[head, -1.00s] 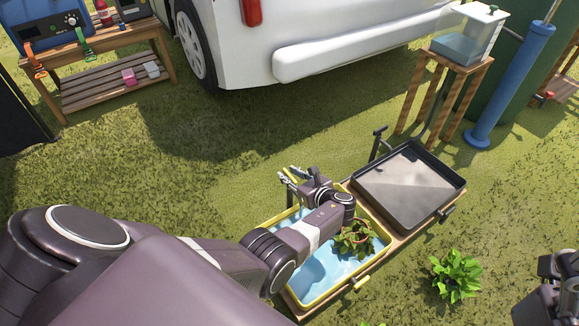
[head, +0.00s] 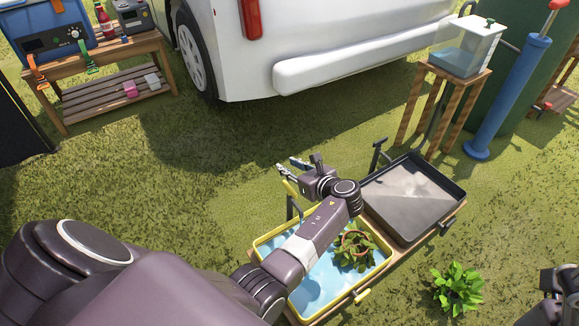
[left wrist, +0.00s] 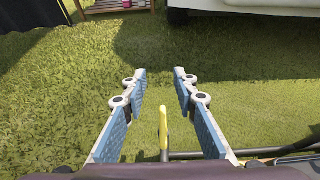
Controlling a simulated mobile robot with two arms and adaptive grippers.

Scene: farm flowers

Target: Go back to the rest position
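My left gripper (head: 290,168) reaches over the yellow-rimmed tray (head: 262,243) in the head view, its fingers beyond the tray's far side. A potted plant (head: 355,246) sits in the tray's blue water. My right gripper (head: 560,285) shows only in part at the right edge of the head view; its fingers are not clear.
A black tray (head: 415,198) stands beside the yellow one. A green plant (head: 457,288) grows in the grass at the right. A white vehicle (head: 340,60), a wooden bench (head: 110,75) and a water tank (head: 467,48) on a stand are behind. Open grass lies left of the trays.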

